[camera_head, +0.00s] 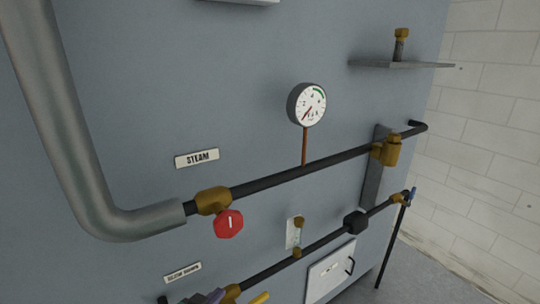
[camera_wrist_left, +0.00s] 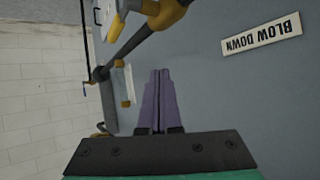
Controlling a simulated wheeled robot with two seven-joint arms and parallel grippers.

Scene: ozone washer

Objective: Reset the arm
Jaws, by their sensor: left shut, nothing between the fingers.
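My right gripper is in neither view.
A red-handled steam valve (camera_head: 229,223) and a pressure gauge (camera_head: 307,104) sit on the upper pipe (camera_head: 300,172). A thick grey pipe (camera_head: 60,125) bends down at left. A shelf (camera_head: 400,65) juts out at right. A "BLOW DOWN" label (camera_wrist_left: 262,34) is on the panel.

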